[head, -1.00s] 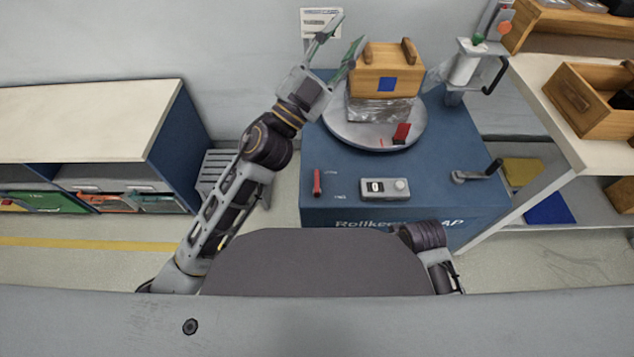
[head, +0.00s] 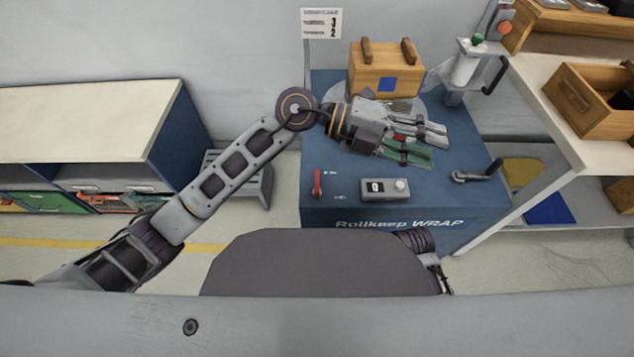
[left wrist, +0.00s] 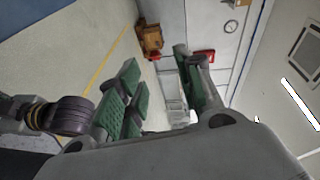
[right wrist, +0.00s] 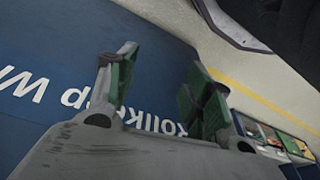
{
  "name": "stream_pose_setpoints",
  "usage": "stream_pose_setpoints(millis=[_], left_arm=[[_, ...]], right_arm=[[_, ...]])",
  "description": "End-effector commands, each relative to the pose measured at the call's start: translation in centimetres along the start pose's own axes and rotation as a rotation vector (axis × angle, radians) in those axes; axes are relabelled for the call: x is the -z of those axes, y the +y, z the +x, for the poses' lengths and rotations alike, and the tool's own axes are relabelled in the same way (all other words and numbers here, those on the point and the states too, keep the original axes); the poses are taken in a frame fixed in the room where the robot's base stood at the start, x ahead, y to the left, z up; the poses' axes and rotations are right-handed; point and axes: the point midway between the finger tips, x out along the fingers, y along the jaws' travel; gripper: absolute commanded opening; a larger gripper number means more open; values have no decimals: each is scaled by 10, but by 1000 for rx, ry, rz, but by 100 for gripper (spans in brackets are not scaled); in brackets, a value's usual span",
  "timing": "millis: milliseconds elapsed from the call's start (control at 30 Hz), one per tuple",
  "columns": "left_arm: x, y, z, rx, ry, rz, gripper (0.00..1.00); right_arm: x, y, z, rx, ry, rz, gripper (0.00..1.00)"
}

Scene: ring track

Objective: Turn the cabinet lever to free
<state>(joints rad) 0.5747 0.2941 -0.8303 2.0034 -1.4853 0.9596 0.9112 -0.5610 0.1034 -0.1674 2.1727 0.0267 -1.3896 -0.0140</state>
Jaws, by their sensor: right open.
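The small red lever (head: 317,183) is on the left of the blue cabinet's top (head: 340,212), roughly upright in the head view, with small labels to its right that are too small to read. My left gripper (head: 434,146) is open and empty over the cabinet, to the right of the lever and clear of it; its spread green fingers show in the left wrist view (left wrist: 160,88). My right gripper (right wrist: 160,88) is open and empty, with the cabinet's lettered blue front beyond its fingers. It is hidden in the head view.
A wooden box (head: 385,72) with a blue square sits on the turntable (head: 432,103), largely hidden by my left gripper. A grey control box (head: 384,190) and a crank (head: 478,173) are on the cabinet. A shelf unit (head: 90,120) stands left, a white table (head: 570,110) right.

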Motion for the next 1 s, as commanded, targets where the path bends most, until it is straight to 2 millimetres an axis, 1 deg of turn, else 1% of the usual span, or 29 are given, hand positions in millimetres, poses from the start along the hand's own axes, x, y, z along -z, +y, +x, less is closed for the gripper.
stream_pose_setpoints(millis=[33, 133, 267, 400, 467, 600, 733, 900, 1000], left_arm=[[-1, 11, 1, -67, 10, 9, 36], [-3, 36, -1, -201, 24, 18, 36], [-9, 67, -9, -379, 28, 24, 36], [-18, 97, -26, -574, 16, 21, 36], [-24, 109, -36, -657, 5, 18, 36], [-37, 133, -64, -851, -33, 2, 36], [-50, 150, -97, -1031, -85, -20, 36], [-65, 161, -142, -1246, -171, -60, 36], [-72, 162, -163, -1338, -217, -81, 36]], right_arm=[[-1, -1, 2, 2, -2, -1, 51], [-2, -2, 6, 4, -4, -1, 51], [-4, -4, 12, 7, -9, -3, 51], [-7, -5, 17, 11, -14, -4, 51], [-8, -6, 20, 12, -16, -4, 51], [-11, -8, 26, 16, -21, -5, 51], [-13, -9, 31, 19, -25, -6, 51], [-16, -11, 37, 23, -31, -8, 51], [-18, -12, 40, 24, -33, -8, 51]])
